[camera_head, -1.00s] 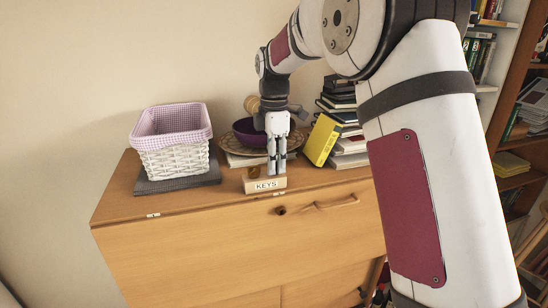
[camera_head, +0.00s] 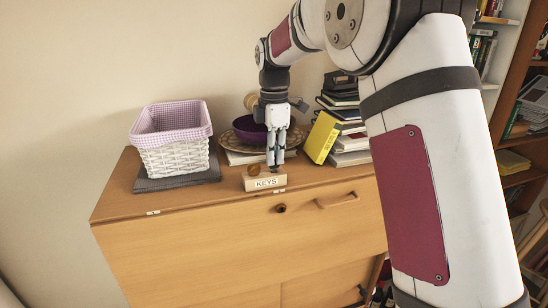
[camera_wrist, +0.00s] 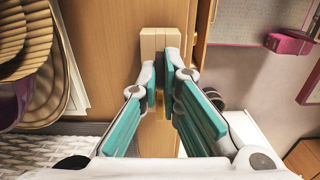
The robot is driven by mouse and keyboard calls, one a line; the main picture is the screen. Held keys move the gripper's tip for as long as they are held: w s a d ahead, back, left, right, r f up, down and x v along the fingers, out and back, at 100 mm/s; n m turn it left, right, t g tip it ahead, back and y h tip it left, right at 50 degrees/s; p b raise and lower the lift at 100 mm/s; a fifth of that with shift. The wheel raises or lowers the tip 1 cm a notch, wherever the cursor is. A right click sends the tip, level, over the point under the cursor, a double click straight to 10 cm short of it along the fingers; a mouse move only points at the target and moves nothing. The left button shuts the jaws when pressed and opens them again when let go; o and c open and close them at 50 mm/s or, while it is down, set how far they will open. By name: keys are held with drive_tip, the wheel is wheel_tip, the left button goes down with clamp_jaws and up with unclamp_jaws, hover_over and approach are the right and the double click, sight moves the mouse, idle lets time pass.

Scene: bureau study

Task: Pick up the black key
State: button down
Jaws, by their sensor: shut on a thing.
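My gripper (camera_head: 275,164) points straight down just above the wooden key holder (camera_head: 251,184) labelled KEYS, near the front edge of the cabinet top. In the wrist view, my gripper (camera_wrist: 165,98) has its teal-padded fingers close together over the pale wooden key holder (camera_wrist: 167,38). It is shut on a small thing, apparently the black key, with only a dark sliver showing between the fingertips. The key's shape is hidden by the fingers. A round brown-gold item (camera_head: 254,170) sits on the holder, left of the fingers.
A white wicker basket (camera_head: 175,160) with a lilac lining stands left on a grey mat. A purple bowl (camera_head: 245,128) on a woven plate is behind my gripper. A yellow book (camera_head: 322,138) leans against stacked books at right. The front left cabinet top is clear.

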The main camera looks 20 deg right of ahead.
drive_tip(key=shift+r, duration=2.4)
